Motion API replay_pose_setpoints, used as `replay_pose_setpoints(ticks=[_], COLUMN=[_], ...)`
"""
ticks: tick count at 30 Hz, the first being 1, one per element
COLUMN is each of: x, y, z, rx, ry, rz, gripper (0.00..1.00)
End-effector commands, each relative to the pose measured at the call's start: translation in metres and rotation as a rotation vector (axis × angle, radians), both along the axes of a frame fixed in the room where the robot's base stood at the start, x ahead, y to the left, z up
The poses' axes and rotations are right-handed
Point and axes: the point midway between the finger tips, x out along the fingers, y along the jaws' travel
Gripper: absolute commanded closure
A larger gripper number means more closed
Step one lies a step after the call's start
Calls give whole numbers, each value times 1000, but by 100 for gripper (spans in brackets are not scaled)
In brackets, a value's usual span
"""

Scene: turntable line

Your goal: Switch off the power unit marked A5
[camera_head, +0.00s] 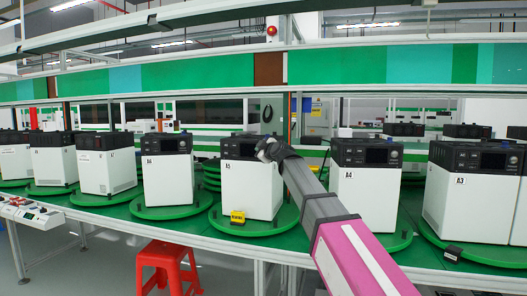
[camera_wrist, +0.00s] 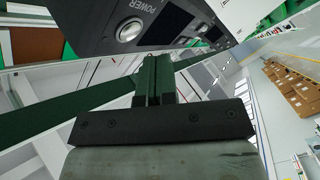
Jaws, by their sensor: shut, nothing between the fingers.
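The power unit marked A5 (camera_head: 248,194) is a white box with a black top panel, standing on a round green turntable in the head view. My gripper (camera_head: 264,148) is shut and empty, at the right part of its black front panel and hiding some of it. In the wrist view the black panel (camera_wrist: 88,28) fills the upper part, with a round silver button (camera_wrist: 129,31) beside the word POWER. My closed gripper (camera_wrist: 156,60) points toward the panel, with its tips below and right of the button. I cannot tell whether they touch the panel.
Similar units stand on turntables either side, including A4 (camera_head: 367,203) on the right and another unit (camera_head: 167,182) on the left. A red stool (camera_head: 168,262) stands before the line.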

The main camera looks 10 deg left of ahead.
Motion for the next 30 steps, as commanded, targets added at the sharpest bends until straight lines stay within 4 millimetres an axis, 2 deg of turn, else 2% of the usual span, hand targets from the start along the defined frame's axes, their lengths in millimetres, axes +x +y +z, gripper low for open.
replay_pose_setpoints(ticks=[13, 30], x=[-39, -41], y=[2, 3], z=[0, 0], rx=[0, -1], ry=[0, -1], rz=[1, 0], gripper=[100, 100])
